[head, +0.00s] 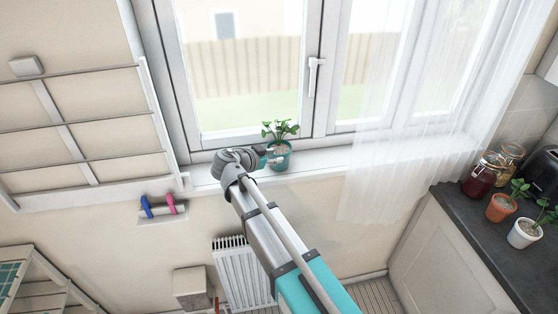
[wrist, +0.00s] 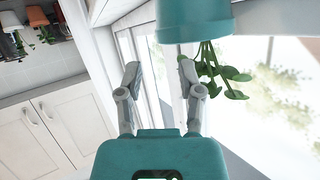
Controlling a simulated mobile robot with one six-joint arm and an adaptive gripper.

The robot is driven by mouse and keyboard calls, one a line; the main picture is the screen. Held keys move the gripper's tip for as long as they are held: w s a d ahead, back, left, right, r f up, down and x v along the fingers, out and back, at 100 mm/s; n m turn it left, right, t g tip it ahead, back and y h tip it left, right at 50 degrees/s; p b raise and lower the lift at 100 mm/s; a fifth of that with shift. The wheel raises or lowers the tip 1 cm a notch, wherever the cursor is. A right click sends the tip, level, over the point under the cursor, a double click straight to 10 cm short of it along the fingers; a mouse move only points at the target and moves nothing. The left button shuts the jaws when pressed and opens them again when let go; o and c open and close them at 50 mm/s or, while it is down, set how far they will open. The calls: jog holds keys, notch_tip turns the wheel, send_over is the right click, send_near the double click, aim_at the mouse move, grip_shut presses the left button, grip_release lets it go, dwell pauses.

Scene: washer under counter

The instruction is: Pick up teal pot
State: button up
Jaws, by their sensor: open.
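The teal pot (head: 279,158) with a green leafy plant stands upright on the white windowsill, in front of the window. My gripper (head: 266,160) is at its left side in the head view, and part of the pot is hidden behind it. In the wrist view, which is turned nearly upside down, the teal pot (wrist: 192,20) shows at the top, with its leaves hanging down in the picture. My gripper (wrist: 160,75) is open there with nothing between its fingers. The pot lies just beyond the right fingertip; I cannot tell whether they touch.
The windowsill (head: 330,160) is clear to the pot's right, up to a sheer curtain (head: 385,150). A dark counter (head: 470,215) at the right holds jars, an orange pot (head: 501,208) and a white pot (head: 524,234). A radiator (head: 240,272) is below the sill.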

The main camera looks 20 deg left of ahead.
aim_at(286, 154)
jog(key=shift+w+d+f, duration=0.1)
jog(key=shift+w, duration=0.1)
jog(key=shift+w, duration=0.1)
jog(key=shift+b+x, duration=1.05)
jog(key=shift+x, duration=1.7)
grip_shut()
